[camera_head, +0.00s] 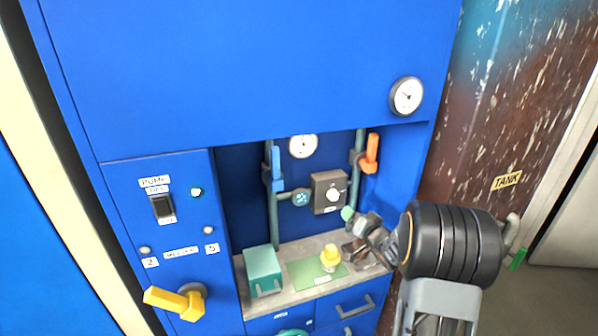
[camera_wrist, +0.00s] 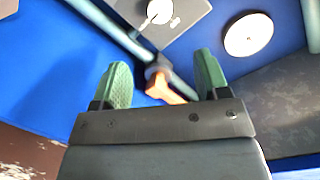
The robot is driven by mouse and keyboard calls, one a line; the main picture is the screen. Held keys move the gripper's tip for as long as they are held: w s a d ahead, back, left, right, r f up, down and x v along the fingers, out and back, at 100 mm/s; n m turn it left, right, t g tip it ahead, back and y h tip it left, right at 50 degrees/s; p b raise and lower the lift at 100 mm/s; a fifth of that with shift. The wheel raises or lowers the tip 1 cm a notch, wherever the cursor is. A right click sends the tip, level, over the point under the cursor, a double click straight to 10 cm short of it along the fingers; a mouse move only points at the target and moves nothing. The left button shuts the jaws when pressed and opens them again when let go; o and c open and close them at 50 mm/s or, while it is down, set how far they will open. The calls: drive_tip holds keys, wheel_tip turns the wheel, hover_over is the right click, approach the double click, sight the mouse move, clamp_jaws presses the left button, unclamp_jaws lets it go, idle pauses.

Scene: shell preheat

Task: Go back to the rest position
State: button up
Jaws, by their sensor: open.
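My gripper (camera_head: 349,215) is at the right of the recess in the blue cabinet, above the grey shelf (camera_head: 328,240). Its green fingers are spread apart in the wrist view (camera_wrist: 163,68), with nothing held between them. The orange valve handle (camera_head: 371,150) is higher up on the right pipe, apart from my gripper. In the wrist view the orange handle (camera_wrist: 165,88) appears beyond the gap between the fingers. My wrist and forearm hide the right end of the shelf.
A grey knob box (camera_head: 329,192), a blue handle (camera_head: 277,168) and a gauge (camera_head: 303,146) line the recess. A yellow lever (camera_head: 172,301) sticks out at lower left.

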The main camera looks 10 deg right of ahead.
drive_tip(key=s+d+f+g+h, duration=0.3)
drive_tip(key=d+f+g+h, duration=0.15)
drive_tip(key=f, duration=0.25)
drive_tip(key=s+a+n+g, duration=0.1)
drive_tip(key=s+a+g, duration=0.1)
drive_tip(key=s+g, duration=0.4)
drive_tip(key=s+a+r+n+g+y, duration=0.1)
drive_tip(key=s+a+r+n, duration=0.1)
drive_tip(key=s+a+r, duration=0.3)
drive_tip(key=s+a+r+n+g+y, duration=0.1)
drive_tip(key=s+a+r, duration=0.4)
drive_tip(key=s+a, duration=0.7)
drive_tip(key=shift+s+a+r+n+y+p, duration=0.25)
drive_tip(key=shift+a+r+n+y+p, duration=0.15)
drive_tip(key=shift+a+n, duration=0.5)
